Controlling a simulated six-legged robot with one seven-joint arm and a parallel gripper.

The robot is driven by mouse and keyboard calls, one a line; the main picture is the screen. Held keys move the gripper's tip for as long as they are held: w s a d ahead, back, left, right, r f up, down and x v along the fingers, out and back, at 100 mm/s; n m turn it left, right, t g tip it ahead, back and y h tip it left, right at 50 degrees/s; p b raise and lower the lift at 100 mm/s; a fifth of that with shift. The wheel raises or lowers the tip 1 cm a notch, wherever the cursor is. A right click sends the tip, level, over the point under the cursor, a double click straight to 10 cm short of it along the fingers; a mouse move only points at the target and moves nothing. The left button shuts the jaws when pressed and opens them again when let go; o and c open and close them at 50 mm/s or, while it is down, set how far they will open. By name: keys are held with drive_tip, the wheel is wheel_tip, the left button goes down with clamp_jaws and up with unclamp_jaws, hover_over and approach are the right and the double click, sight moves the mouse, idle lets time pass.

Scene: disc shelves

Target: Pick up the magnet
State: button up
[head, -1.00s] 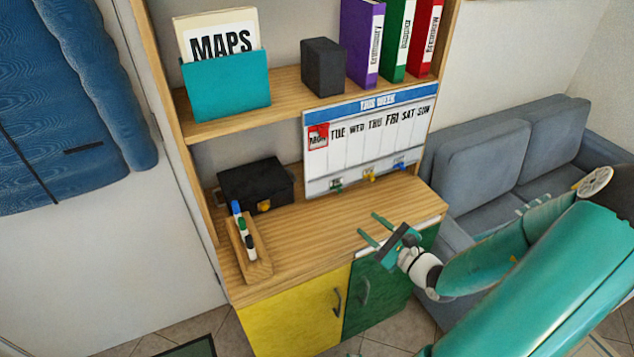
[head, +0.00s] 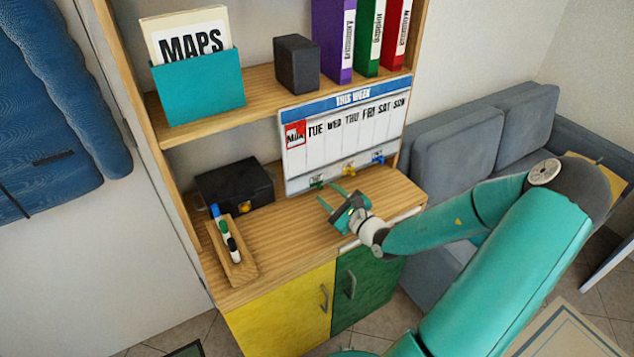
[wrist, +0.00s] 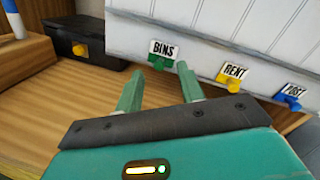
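A weekly whiteboard (head: 345,142) stands against the back of the desk shelf. A red marker piece (head: 294,133) covers MON on it. Along its lower edge are the green BINS magnet (head: 317,182), the yellow RENT magnet (head: 349,169) and the blue POST magnet (head: 378,158). In the wrist view, the green magnet (wrist: 160,61) lies ahead between my fingertips, with the yellow one (wrist: 229,78) and blue one (wrist: 291,95) to the right. My gripper (head: 330,192) is open and empty above the desk, pointing at the board's lower edge; it also shows in the wrist view (wrist: 159,72).
A black box (head: 236,187) with a yellow clasp stands left of the board. A wooden marker holder (head: 236,268) is at the desk's left front. A shelf (head: 270,84) with binders and a teal MAPS holder (head: 199,88) is above. The desk's middle is clear.

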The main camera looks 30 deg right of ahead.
sight(318, 183)
drive_tip(key=shift+w+a, duration=0.1)
drive_tip(key=shift+w, duration=1.1)
clamp_jaws()
drive_tip(key=shift+s+r, duration=0.1)
drive_tip(key=shift+r, duration=0.05)
